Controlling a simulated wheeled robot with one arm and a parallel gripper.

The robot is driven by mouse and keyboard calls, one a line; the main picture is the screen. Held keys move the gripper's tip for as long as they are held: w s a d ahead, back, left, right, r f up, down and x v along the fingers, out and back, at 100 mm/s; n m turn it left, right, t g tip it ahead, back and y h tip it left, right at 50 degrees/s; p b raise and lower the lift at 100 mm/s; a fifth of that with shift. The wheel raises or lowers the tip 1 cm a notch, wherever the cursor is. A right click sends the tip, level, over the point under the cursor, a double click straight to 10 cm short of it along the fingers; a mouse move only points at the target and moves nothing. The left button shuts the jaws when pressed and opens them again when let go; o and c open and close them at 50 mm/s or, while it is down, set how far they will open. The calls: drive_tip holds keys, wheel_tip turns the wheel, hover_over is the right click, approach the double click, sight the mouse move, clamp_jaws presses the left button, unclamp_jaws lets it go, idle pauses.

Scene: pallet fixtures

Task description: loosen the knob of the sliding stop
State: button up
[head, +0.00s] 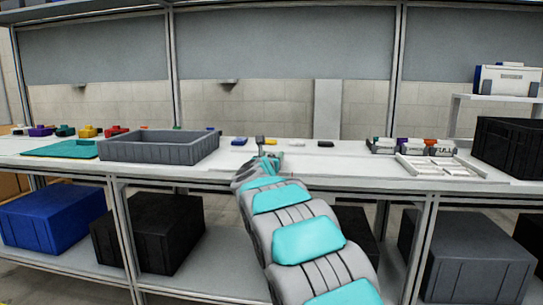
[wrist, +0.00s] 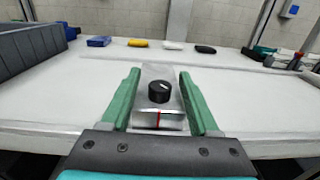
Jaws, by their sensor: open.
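The sliding stop (wrist: 160,120) is a silver metal block with a red mark on its near end, lying on the white bench. Its black round knob (wrist: 159,92) with a light pointer line sits on top. In the wrist view my gripper (wrist: 160,78) is open, with one green finger on each side of the block. Gaps show between the fingers and the knob; I cannot tell whether the fingers touch the block. In the head view my gripper (head: 265,158) is small at the bench's front edge, and my arm hides most of the stop.
A grey crate (head: 160,148) stands to the left on the bench. Small blue (wrist: 99,41), white (wrist: 174,45) and black (wrist: 206,49) blocks lie behind the stop. A white compartment tray (head: 440,168) and a black crate (head: 507,147) are at the right. Bench around the stop is clear.

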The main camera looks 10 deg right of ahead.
drive_tip(key=shift+c, duration=0.3)
clamp_jaws()
